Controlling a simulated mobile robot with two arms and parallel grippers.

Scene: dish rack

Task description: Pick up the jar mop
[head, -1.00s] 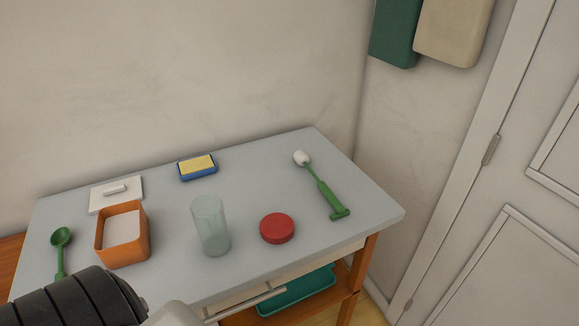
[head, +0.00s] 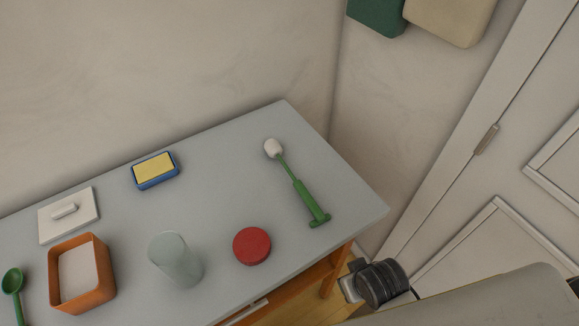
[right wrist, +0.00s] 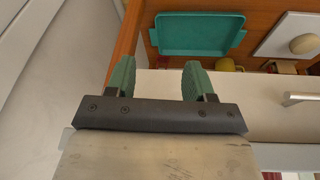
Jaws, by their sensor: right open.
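The jar mop (head: 305,197) lies on the grey tabletop near its right end. It has a green handle and a white head that points to the back left. My right arm shows at the lower right of the head view, beyond the table's right front corner, and its gripper fingers are not clear there. In the right wrist view my right gripper (right wrist: 158,80) is open and empty, its two green fingers apart in front of the table's drawer front. The mop is not in the right wrist view. My left gripper is not in view.
A red lid (head: 252,246), a clear glass jar (head: 175,260), an orange box (head: 82,273), a yellow sponge in a blue tray (head: 155,171) and a green spoon (head: 13,283) are on the table. A teal tray (right wrist: 198,35) sits on the shelf below. The tabletop around the mop is clear.

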